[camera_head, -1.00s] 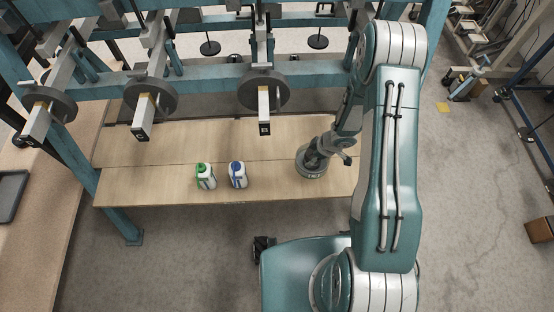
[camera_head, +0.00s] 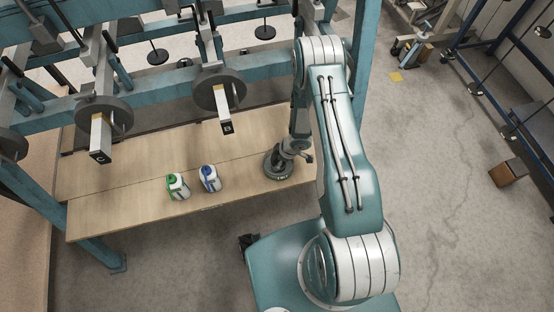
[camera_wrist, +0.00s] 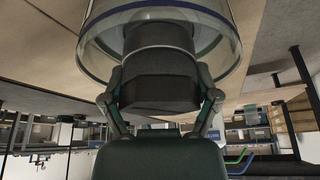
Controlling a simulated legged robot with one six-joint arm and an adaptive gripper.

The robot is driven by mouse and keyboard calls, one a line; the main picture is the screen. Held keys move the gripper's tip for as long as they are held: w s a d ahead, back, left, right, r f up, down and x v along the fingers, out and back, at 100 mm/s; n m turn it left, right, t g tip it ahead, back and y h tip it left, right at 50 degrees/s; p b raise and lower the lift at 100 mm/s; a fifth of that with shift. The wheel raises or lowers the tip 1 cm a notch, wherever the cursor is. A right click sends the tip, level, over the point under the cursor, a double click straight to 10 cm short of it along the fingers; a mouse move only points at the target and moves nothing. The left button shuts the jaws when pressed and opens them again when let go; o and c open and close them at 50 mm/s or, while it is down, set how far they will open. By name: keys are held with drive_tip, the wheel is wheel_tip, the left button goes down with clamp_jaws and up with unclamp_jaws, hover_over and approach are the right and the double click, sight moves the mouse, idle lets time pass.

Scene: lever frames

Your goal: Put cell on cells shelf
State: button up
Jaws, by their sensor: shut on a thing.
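The cell (camera_head: 278,165) is a round dark grey piece with a small pale label, over the right end of the wooden shelf (camera_head: 130,210) in the head view. I cannot tell whether it touches the boards. My gripper (camera_head: 291,151) is above it and shut on it. In the wrist view my gripper (camera_wrist: 160,82) has one finger on each side of the cell's dark central block. The cell's clear round wall (camera_wrist: 228,50) with a blue band shows there too. Its underside is hidden. No shelf marked for cells can be made out.
A teal post (camera_head: 362,60) stands behind my arm.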

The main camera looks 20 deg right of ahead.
drive_tip(key=shift+a, duration=0.1)
drive_tip(key=o, duration=1.1)
drive_tip(key=shift+o, duration=0.2)
drive_tip(key=v, duration=0.7)
drive_tip(key=shift+d+r, duration=0.2)
drive_tip(key=shift+r, duration=0.05)
drive_tip(key=shift+s, duration=0.1)
